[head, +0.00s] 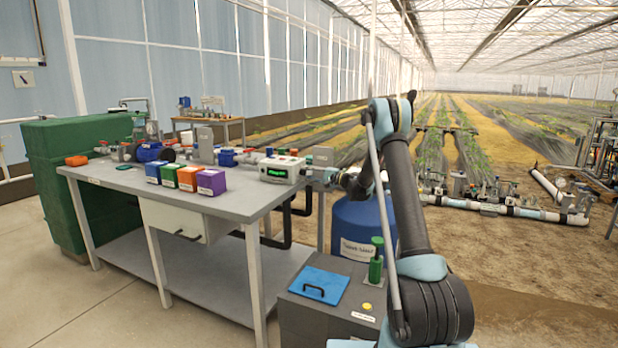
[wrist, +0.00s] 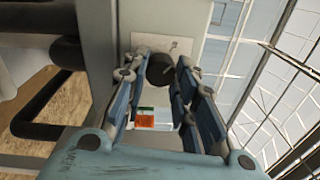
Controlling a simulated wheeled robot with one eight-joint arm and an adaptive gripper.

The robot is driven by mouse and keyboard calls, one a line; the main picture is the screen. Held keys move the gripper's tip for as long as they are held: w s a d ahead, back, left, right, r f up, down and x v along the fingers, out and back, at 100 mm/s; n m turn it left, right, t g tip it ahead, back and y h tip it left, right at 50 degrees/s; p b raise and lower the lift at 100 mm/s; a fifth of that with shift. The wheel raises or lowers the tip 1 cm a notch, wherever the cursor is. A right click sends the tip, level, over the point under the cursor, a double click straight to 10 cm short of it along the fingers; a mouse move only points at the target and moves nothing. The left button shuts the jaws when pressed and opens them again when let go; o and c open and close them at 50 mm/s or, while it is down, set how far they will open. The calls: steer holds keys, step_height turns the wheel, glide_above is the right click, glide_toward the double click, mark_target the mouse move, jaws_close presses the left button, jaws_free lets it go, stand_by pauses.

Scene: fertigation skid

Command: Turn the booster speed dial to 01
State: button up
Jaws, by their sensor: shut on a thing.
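The booster speed dial (wrist: 161,70) is a dark round knob on a pale plate (wrist: 185,47) in the wrist view. My gripper (wrist: 160,67) has a finger on either side of it and is shut on it. Marks on the plate are too small to read, so I cannot tell the setting. In the head view my gripper (head: 340,177) is at the right end of the bench, by a grey box (head: 322,156). The dial itself cannot be made out there.
A bench (head: 215,205) holds blue, orange and purple boxes (head: 188,178), a white controller with a green display (head: 280,169) and piping. A blue tank (head: 355,222) stands below my arm. A grey cabinet (head: 325,310) with a blue lid is in front.

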steer(key=shift+o, duration=0.2)
steer(key=shift+f+n, duration=0.1)
steer(key=shift+n, duration=1.5)
steer(key=o, duration=1)
steer(key=shift+w+f, duration=0.1)
steer(key=shift+o, duration=0.2)
steer(key=shift+d, duration=0.1)
steer(key=v, duration=1.2)
steer(key=shift+f, duration=0.1)
